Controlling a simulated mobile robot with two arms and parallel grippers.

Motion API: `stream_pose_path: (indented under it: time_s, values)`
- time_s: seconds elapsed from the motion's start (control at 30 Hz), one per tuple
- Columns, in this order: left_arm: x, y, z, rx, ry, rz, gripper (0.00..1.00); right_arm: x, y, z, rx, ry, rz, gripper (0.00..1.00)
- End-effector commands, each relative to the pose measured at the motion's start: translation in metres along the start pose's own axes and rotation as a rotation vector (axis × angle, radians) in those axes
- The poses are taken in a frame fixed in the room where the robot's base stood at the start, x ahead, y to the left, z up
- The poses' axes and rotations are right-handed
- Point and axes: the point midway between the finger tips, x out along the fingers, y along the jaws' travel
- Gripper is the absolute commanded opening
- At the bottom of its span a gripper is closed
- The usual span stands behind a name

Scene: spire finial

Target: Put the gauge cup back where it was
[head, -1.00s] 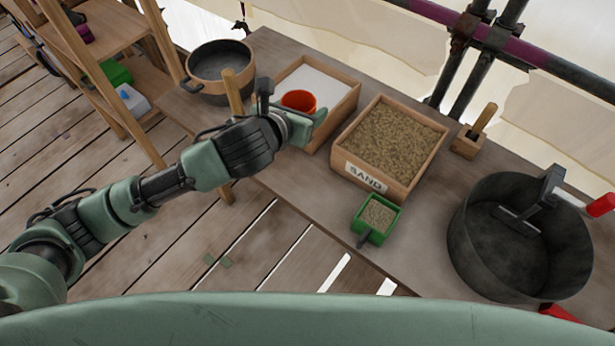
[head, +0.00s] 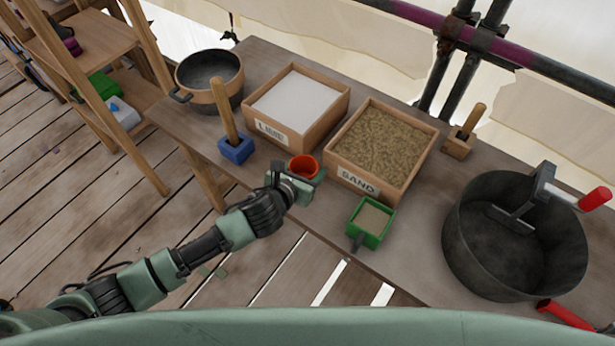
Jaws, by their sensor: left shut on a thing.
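The orange gauge cup (head: 303,166) is in front of the gap between the lime box and the sand box, near the table's front edge. My left gripper (head: 298,183) is shut on it from the front. The cup looks upright, with its open mouth up. Its lower part is hidden by the gripper, so I cannot tell whether it touches the table. My right gripper is not in view.
The lime box (head: 297,104), sand box (head: 379,146) and green sand-filled scoop (head: 370,222) stand nearby. A blue block with a wooden handle (head: 236,150) is left of the cup. A black tub (head: 512,238) stands right, a pot (head: 210,82) back left. Bare table (head: 325,205) lies around the cup.

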Motion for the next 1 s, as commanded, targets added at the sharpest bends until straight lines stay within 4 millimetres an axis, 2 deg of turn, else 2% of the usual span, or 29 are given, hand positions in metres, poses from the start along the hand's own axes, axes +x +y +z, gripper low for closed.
stream_pose_path:
  time_s: [0.1, 0.23, 0.67, 0.7, 0.73, 0.77, 1.0]
  values:
    - [0.01, -0.002, -0.02, -0.003, 0.004, -0.001, 0.19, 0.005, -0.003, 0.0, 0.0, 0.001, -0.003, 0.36]
    - [0.017, -0.002, -0.033, -0.002, 0.003, -0.001, 0.19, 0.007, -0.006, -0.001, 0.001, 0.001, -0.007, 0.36]
    - [0.02, -0.001, -0.038, 0.0, 0.002, -0.001, 0.19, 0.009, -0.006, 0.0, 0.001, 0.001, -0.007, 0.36]
    - [0.02, -0.001, -0.037, 0.0, 0.002, -0.001, 0.67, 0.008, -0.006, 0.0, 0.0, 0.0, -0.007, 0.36]
    - [0.02, -0.001, -0.037, 0.0, 0.002, -0.001, 0.75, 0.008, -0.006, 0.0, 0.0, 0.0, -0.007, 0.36]
    - [0.02, -0.001, -0.037, 0.0, 0.002, -0.001, 0.8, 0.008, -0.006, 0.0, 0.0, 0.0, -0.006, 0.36]
    - [0.02, -0.001, -0.037, 0.0, 0.002, -0.001, 0.8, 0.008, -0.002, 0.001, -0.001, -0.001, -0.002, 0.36]
